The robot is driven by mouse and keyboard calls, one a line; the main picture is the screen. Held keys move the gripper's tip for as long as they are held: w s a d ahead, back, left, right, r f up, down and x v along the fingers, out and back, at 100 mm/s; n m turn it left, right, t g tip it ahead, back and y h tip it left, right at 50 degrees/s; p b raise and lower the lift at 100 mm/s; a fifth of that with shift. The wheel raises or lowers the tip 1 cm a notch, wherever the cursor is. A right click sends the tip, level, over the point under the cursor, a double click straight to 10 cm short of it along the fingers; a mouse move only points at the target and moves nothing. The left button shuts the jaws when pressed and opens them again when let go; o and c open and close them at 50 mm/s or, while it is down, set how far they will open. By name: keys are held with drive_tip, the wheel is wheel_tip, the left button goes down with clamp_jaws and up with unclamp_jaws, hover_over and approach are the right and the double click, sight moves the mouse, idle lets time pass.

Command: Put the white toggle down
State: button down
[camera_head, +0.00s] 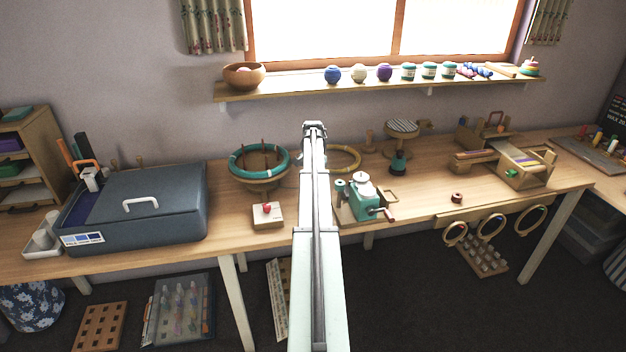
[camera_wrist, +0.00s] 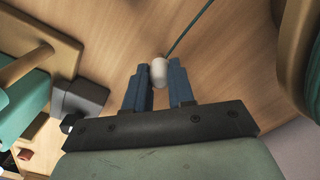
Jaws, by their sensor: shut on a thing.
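The white toggle (camera_wrist: 159,72) is a small rounded white piece in the wrist view, held between the two blue fingertips of my gripper (camera_wrist: 160,86). My gripper is shut on it. A thin dark green cord runs from the toggle toward the upper right. The wooden table (camera_wrist: 135,30) lies beyond the toggle; I cannot tell how far below it is. In the head view my arm reaches forward over the table (camera_head: 420,195), and it hides the fingertips and the toggle.
A teal ring on a wooden stand (camera_head: 258,178) is left of my arm. A teal cranked machine (camera_head: 362,199) is close on the right. A dark sewing box (camera_head: 140,205) fills the left. The tabletop right of the machine is mostly clear.

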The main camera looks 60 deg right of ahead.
drive_tip(key=shift+f, duration=0.1)
drive_tip(key=c, duration=1)
unclamp_jaws()
drive_tip(key=shift+o, duration=0.2)
wheel_tip(320, 180, up, 12)
